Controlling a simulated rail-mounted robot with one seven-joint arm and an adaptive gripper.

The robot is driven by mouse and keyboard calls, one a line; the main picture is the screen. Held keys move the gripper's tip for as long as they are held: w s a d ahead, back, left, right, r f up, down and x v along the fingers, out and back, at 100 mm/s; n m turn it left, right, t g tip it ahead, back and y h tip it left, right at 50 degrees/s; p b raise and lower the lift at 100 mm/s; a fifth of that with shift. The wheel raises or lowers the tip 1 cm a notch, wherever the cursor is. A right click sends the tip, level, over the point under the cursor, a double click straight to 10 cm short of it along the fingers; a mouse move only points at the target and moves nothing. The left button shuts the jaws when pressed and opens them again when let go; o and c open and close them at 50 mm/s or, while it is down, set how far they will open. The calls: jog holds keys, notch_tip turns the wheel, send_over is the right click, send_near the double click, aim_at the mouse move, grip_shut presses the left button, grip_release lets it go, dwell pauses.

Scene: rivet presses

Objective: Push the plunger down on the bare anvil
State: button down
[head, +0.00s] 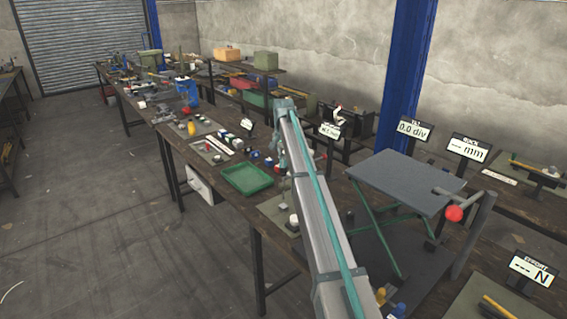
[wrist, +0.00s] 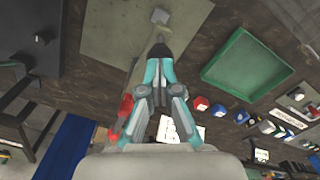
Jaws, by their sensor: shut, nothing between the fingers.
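My gripper (wrist: 161,50) points to the top of the wrist view. Its teal fingers are together at the dark tips, with nothing between them. An olive mat (wrist: 110,42) lies beyond the tips, and a small grey block (wrist: 160,16) stands on it, apart from them in the picture. I cannot tell whether this block is the plunger or the anvil. In the head view my arm hides part of the olive mat (head: 270,207). A small pale round piece (head: 294,219) shows there, beside the arm. Contact with a plunger cannot be made out.
A green tray (head: 247,178) lies beside the mat; it also shows in the wrist view (wrist: 245,66). Several small red and blue pieces stand near it. A red part (wrist: 125,108) shows beside the left finger. A grey lift platform (head: 405,181) stands right of my arm.

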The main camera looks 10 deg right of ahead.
aim_at(283, 170)
jog(key=shift+f+b, duration=0.4)
jog(key=shift+f, duration=1.55)
jog(key=shift+r+p, duration=1.75)
jog(key=shift+r, duration=2.3)
